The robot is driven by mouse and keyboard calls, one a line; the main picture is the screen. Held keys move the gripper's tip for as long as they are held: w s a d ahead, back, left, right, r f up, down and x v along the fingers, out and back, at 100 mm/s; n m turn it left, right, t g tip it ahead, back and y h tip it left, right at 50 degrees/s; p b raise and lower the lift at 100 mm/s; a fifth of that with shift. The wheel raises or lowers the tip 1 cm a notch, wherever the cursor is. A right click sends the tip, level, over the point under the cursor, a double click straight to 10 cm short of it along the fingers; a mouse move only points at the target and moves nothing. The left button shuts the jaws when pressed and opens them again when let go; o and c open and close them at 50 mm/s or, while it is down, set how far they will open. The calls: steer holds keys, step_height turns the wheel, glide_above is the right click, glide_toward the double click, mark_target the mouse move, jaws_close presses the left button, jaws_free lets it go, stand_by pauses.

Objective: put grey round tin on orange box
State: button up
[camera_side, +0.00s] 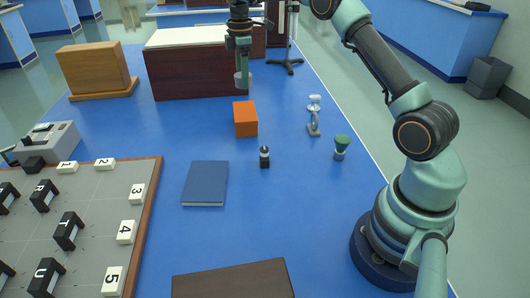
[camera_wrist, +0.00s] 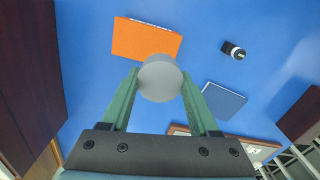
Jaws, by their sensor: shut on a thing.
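The grey round tin (camera_wrist: 160,78) is between the two green fingers of my gripper (camera_wrist: 158,88) in the wrist view. In the side view the tin (camera_side: 242,80) hangs under my gripper (camera_side: 243,70), above the blue bench and in front of the dark wooden block. The orange box (camera_side: 245,119) stands on the blue bench, nearer the side camera than the tin. In the wrist view the orange box (camera_wrist: 146,38) lies just beyond the tin, which overlaps its lower edge in the picture. The tin and the box look apart in the side view.
A large dark wooden block with a pale top (camera_side: 195,75) stands behind my gripper. A small black-and-silver object (camera_side: 264,157) and a blue book (camera_side: 205,183) lie in front of the orange box.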

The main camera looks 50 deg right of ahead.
mark_target(245, 116)
step_height(245, 116, down, 10)
steer(key=shift+f, duration=0.1)
stand_by(0.4)
steer(key=o, duration=1.3)
steer(key=shift+o, duration=0.2)
